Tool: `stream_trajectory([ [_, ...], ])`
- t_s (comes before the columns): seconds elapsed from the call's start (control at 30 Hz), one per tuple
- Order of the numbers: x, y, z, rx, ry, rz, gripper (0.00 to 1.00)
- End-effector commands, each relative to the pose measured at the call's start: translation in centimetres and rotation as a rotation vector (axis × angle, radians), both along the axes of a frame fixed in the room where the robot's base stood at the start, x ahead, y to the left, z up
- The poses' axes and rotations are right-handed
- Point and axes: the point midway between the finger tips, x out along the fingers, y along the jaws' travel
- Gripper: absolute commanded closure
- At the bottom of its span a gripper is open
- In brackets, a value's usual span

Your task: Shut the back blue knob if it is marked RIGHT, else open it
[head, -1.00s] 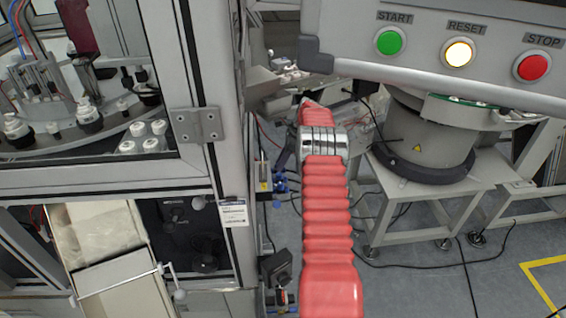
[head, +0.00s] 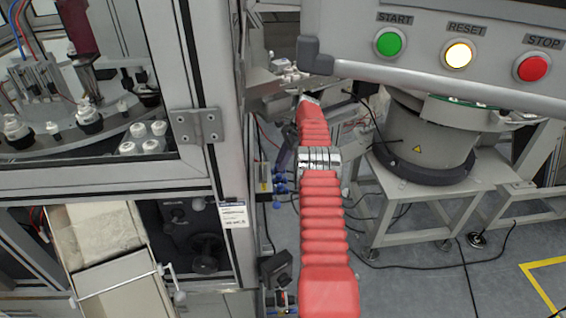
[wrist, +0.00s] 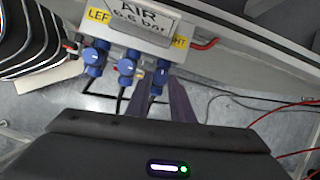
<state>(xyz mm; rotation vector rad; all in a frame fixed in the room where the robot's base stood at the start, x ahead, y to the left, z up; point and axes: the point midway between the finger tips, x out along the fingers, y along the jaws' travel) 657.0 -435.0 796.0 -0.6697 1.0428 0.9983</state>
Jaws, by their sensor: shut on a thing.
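In the wrist view three blue knobs sit in a row under a plate reading AIR 6.6 bar (wrist: 142,14): a left knob (wrist: 93,60), a middle knob (wrist: 127,70) and a right knob (wrist: 161,75). A yellow label reading LEF (wrist: 98,15) is by the left knob. A partly covered yellow label ending in HT (wrist: 180,42) is by the right one. My gripper (wrist: 161,87) has its two dark fingers on either side of the right knob, shut on it. In the head view the blue knobs (head: 280,189) look small, low beside the cabinet.
A control panel (head: 430,60) with START, RESET and STOP buttons hangs at upper right. The cabinet frame (head: 215,130) stands left of my arm. A round grey feeder (head: 425,145) stands on a table at right. Cables lie on the floor.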

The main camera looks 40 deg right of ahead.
Motion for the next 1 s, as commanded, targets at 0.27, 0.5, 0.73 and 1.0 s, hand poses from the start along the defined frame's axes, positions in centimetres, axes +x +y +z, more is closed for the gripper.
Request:
stream_trajectory([
  [0.27, 0.08, 0.37, 0.05, 0.008, 0.003, 0.038, 1.0],
  [0.5, 0.07, 0.43, 0.08, 0.009, 0.004, 0.048, 1.0],
  [0.73, 0.07, 0.47, 0.05, 0.009, 0.004, 0.048, 1.0],
  [1.0, 0.07, 0.34, 0.01, 0.007, 0.003, 0.047, 0.72],
])
